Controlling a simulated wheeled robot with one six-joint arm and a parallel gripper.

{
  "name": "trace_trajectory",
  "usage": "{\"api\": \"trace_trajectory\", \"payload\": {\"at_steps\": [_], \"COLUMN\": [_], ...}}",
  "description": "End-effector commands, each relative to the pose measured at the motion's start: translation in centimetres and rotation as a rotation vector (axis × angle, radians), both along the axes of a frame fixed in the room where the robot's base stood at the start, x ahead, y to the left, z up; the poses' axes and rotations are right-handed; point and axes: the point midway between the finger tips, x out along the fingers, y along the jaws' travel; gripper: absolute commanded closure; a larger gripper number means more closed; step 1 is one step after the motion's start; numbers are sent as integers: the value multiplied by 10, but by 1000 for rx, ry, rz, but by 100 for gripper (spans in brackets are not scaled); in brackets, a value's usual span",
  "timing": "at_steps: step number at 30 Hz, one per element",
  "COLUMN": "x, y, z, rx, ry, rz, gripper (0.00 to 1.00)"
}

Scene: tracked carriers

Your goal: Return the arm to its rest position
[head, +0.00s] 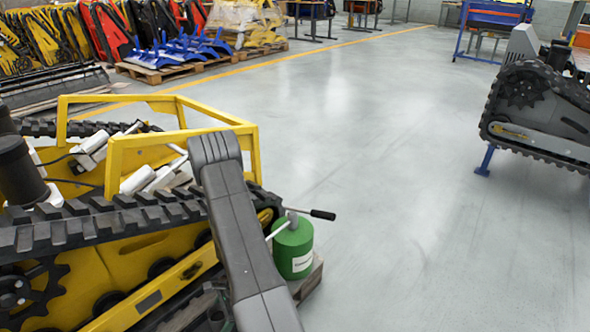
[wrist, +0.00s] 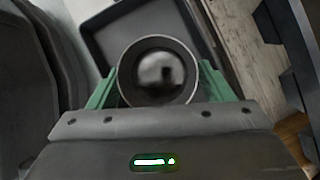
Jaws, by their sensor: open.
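My grey arm (head: 235,230) reaches up from the bottom of the head view, in front of the yellow tracked carrier. Its gripper does not show in that view. In the wrist view my gripper (wrist: 160,86) is open, with a green finger on each side. A round, dark, glossy part with a pale rim (wrist: 158,70) shows between the fingers; I cannot tell whether it belongs to the gripper or lies beyond it.
The yellow tracked carrier (head: 120,270) fills the left, with a green canister (head: 292,248) at its right end. A dark tracked machine (head: 540,115) stands at right. Bare grey floor (head: 400,180) lies between. The wrist view shows a dark tray (wrist: 100,40) and weathered boards (wrist: 250,50).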

Motion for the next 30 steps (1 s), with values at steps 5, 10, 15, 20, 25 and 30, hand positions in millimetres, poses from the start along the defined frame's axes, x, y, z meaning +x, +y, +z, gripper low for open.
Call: {"api": "trace_trajectory", "payload": {"at_steps": [5,10,15,20,25,30], "x": [0,0,0,0,-1,5], "y": [0,0,0,-1,-1,-6], "z": [21,24,24,20,-1,7], "rx": [0,0,0,-1,-1,2], "ry": [1,1,1,1,2,-3], "rz": [0,0,0,0,0,-2], "gripper": [26,26,26,26,26,26]}}
